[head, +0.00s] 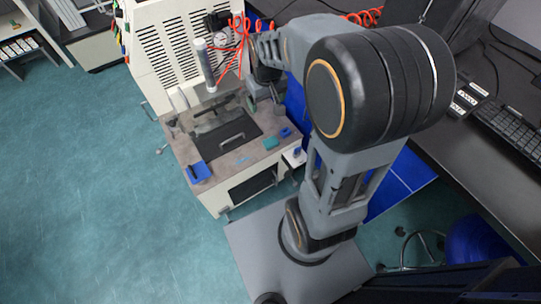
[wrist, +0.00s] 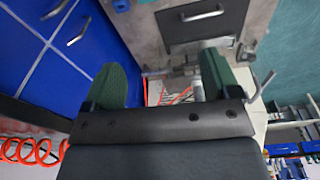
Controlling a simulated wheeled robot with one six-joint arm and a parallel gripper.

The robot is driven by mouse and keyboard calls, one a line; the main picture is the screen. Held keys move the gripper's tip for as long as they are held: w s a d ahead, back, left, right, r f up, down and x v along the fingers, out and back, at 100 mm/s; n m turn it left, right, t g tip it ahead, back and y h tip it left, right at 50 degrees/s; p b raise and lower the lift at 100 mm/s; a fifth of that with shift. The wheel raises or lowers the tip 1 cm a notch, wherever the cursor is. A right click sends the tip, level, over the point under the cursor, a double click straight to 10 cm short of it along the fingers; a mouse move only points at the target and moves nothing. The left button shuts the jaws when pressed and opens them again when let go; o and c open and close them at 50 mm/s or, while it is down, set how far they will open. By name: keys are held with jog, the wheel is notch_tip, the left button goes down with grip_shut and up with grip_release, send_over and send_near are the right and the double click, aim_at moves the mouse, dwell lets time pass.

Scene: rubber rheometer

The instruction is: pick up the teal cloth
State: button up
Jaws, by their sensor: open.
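A small teal piece (head: 270,143), which looks like the folded teal cloth, lies on the worn top of the machine's bench (head: 216,172), near its right front edge. I cannot make it out in the wrist view. My gripper (wrist: 166,80) is open, with two green fingertips spread apart and nothing between them. In the head view the wrist end of my arm hangs above the back right of the bench, behind the teal piece. The fingertips are hard to see there.
A blue tray (head: 199,172) sits at the bench's left front corner. A small blue item (head: 286,132) lies beside the teal piece. A dark plate with a handle (head: 229,139) fills the middle. Orange coiled hoses (head: 240,32) hang behind. Blue cabinets (wrist: 64,48) stand close by.

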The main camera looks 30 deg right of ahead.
jog(key=w+d+f+b, duration=0.1)
jog(key=w+f+b, duration=0.15)
jog(key=f, duration=0.25)
jog(key=w+d+f+g+b, duration=0.1)
jog(key=d+f+b, duration=0.15)
jog(key=f, duration=0.35)
jog(key=w+d+f+b, duration=0.1)
jog(key=f+b, duration=0.2)
jog(key=f, duration=0.2)
jog(key=b, duration=0.3)
send_over(271, 141)
jog(key=f, duration=0.8)
jog(key=shift+s+d+f, duration=0.1)
jog(key=shift+s+f, duration=0.1)
jog(key=shift+w+f+b, duration=0.15)
jog(key=shift+f+b, duration=1.55)
jog(key=shift+f, duration=1.55)
jog(key=c, duration=0.7)
jog(key=shift+r, duration=0.2)
